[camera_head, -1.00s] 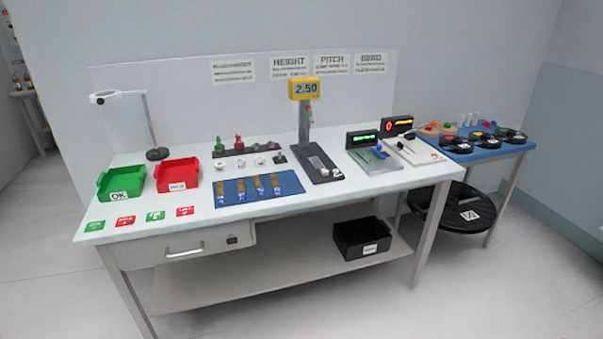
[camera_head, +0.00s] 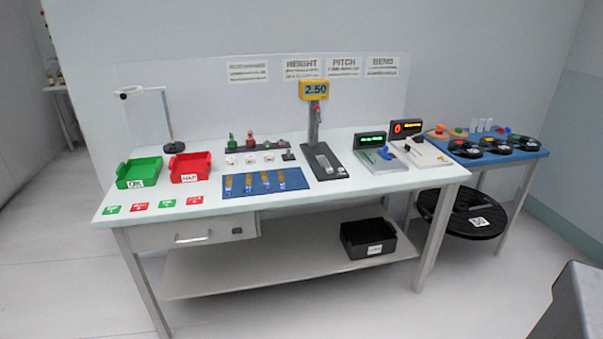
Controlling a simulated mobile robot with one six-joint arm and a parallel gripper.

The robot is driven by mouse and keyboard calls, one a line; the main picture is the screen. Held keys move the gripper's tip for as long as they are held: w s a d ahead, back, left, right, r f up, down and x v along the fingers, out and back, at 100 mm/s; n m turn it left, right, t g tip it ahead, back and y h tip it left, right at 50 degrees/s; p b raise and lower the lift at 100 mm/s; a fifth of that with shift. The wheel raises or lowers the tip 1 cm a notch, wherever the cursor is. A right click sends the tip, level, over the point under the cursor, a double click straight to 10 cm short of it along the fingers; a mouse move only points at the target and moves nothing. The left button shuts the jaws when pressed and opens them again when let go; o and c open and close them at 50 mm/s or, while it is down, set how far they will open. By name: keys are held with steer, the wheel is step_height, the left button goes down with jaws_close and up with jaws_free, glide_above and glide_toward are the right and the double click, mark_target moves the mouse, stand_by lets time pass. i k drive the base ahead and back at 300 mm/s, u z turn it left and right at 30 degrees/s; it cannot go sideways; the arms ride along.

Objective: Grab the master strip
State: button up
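Several tan strips (camera_head: 253,181) lie side by side on a blue mat (camera_head: 295,185) at the front middle of the white table. A dark gauge stand (camera_head: 316,151) with a yellow display reading 2.50 (camera_head: 314,89) stands just behind and right of the mat. A pale strip-like piece (camera_head: 323,163) is on its base. I cannot tell which piece is the master strip; no label for it is readable. My gripper is not in view.
A green bin (camera_head: 139,171) and a red bin (camera_head: 190,167) stand at the left. Two devices with lit displays (camera_head: 371,140) (camera_head: 406,128) stand at the right. A blue side table (camera_head: 496,157) holds several reels. A black bin (camera_head: 377,240) sits on the lower shelf.

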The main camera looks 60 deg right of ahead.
mark_target(329, 170)
steer(key=z, duration=0.8)
steer(key=k, duration=0.1)
steer(key=u, duration=1.2)
steer(key=i, duration=0.75)
steer(key=z, duration=4.55)
steer(key=i, duration=0.1)
steer(key=u, duration=3.25)
